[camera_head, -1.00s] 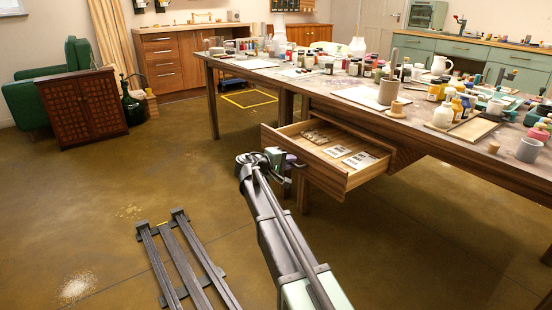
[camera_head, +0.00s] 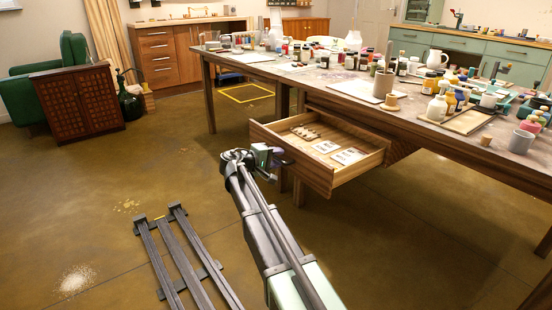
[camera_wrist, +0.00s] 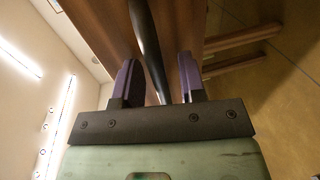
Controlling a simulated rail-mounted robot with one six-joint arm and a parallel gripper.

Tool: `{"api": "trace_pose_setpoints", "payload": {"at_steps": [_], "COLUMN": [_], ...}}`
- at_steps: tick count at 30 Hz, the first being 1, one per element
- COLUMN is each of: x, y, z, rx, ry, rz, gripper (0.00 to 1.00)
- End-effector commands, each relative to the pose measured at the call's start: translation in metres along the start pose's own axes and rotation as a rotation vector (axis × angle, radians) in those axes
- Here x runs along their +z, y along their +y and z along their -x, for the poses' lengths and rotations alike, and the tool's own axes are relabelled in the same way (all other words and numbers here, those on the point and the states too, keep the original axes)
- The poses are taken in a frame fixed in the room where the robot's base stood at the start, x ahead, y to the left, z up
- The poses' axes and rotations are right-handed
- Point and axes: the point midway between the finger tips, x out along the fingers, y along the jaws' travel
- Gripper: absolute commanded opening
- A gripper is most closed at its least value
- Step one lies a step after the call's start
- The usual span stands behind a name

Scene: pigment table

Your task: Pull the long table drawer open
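The long drawer (camera_head: 335,177) stands open from the long wooden table (camera_head: 225,72), its tray showing a bare wooden bottom with several small pieces and pale cards. My gripper (camera_head: 278,158) is close in front of the drawer's front panel. In the wrist view, the two purple fingers of my gripper (camera_wrist: 158,80) are apart. A dark bar, seemingly the drawer handle (camera_wrist: 148,40), runs between them. It lies close to the left finger, with a gap to the right finger. In the head view the handle is hidden by my gripper.
The tabletop is crowded with jars, bottles and a grey cylinder (camera_head: 383,83). The floor in front of the drawer is open. Dark rails (camera_head: 185,262) lie on the floor at the lower left. A wooden cabinet (camera_head: 80,103) and a green armchair stand at the far left.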

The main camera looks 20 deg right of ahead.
Motion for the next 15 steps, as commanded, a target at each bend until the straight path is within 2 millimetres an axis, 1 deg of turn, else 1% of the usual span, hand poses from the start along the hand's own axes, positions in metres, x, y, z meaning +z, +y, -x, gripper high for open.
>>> {"api": "trace_pose_setpoints", "payload": {"at_steps": [5, 8, 11, 15], "x": [0.000, 0.000, 0.000, 0.000], "y": [0.000, 0.001, 0.002, 0.003], "z": [0.001, 0.008, 0.028, 0.064], "rx": [0.000, 0.000, 0.000, 0.000], "ry": [0.000, 0.001, 0.003, 0.003], "rz": [0.000, 0.000, 0.001, 0.000], "gripper": [0.38, 0.38, 0.38, 0.38]}}
